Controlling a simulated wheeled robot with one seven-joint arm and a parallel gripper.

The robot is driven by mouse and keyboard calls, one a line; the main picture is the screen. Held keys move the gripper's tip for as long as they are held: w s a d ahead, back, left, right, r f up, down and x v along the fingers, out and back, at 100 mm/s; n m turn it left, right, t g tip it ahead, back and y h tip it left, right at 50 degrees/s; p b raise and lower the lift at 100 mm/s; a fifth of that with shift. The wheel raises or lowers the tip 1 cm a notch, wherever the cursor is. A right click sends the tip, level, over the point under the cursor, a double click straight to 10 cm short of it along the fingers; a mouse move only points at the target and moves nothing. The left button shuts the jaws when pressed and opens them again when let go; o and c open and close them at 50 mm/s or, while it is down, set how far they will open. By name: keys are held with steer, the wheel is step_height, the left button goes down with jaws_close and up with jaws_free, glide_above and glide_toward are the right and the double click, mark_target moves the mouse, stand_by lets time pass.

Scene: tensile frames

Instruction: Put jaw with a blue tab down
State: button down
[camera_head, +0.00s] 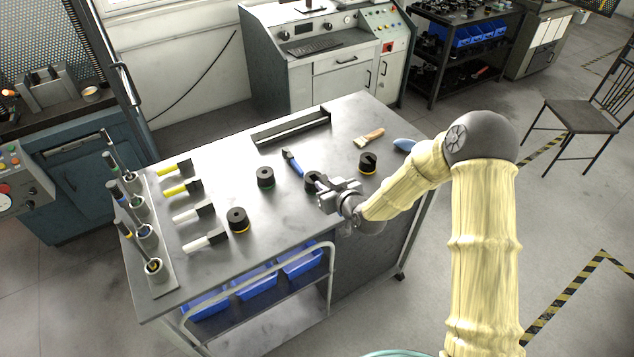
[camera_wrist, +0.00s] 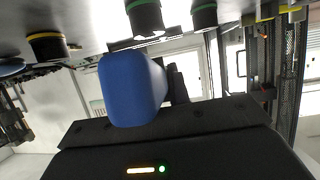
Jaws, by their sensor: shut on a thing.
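A jaw with a blue tab (camera_head: 295,166) is at my gripper (camera_head: 316,186) over the middle of the grey table. Its dark end points away toward the back left in the head view. In the wrist view the blue tab (camera_wrist: 132,88) is large and close in front of my gripper, with a dark part (camera_wrist: 176,84) beside it. My gripper is shut on this jaw. The fingertips are mostly hidden, and I cannot tell whether the jaw touches the table.
Round dark pieces stand on the table (camera_head: 240,150), one green-ringed (camera_head: 265,177) left of the jaw, one partly behind my gripper. A brush (camera_head: 369,137) lies right. A black tray (camera_head: 291,127) is at the back. Yellow-tabbed and white-tabbed jaws (camera_head: 183,187) lie left, beside a tool rack (camera_head: 163,271).

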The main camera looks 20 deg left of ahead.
steer(key=s+d+f+m+t+h, duration=0.1)
steer(key=d+f+m+h, duration=0.2)
steer(key=d, duration=0.8)
steer(key=s+d+f+m+t+h, duration=0.1)
steer(key=d+f+m+h, duration=0.2)
steer(key=d, duration=0.8)
steer(key=s+d+f+m+t+h, duration=0.1)
steer(key=d+f+m+t+h, duration=0.1)
steer(key=d, duration=0.9)
steer(key=shift+s+f+m+h, duration=0.2)
steer(key=shift+f+m+h, duration=0.45)
steer(key=shift+h, duration=0.25)
steer(key=shift+d, duration=0.1)
